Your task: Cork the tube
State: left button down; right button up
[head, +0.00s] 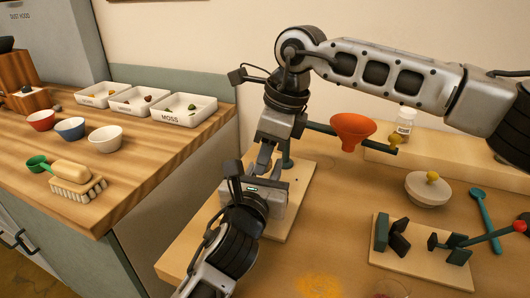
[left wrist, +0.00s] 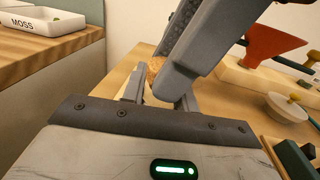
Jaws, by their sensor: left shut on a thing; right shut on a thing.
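My right gripper (head: 268,158) reaches down from above, its fingers right at my left gripper, over the wooden base of a stand with a green post. In the left wrist view, a small tan, cork-like piece (left wrist: 154,70) shows beside the right gripper's grey finger, which hides much of it. My left gripper (left wrist: 160,100) comes from below, its fingertips just under the tan piece and partly covered by the right gripper. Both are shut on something. The tube cannot be made out; whether the cork touches it is hidden.
An orange funnel (head: 352,130) sits on the stand's green arm, close right of the grippers. A lidded bowl (head: 429,188), a blue-green spoon (head: 485,206) and a wooden board with green holders (head: 412,262) lie farther right. Bowls and white trays (head: 189,109) stand on the left counter.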

pick_arm(q)
jog(key=shift+s+d+r, duration=0.1)
pick_arm(e)
jog(key=shift+d+f, duration=0.15)
jog(key=shift+f, duration=0.45)
jog(key=o, duration=0.6)
jog(key=shift+s, duration=0.2)
jog(key=shift+v, duration=2.15)
jog(key=shift+r, duration=0.1)
jog(key=c, duration=0.4)
jog(key=shift+c, duration=0.2)
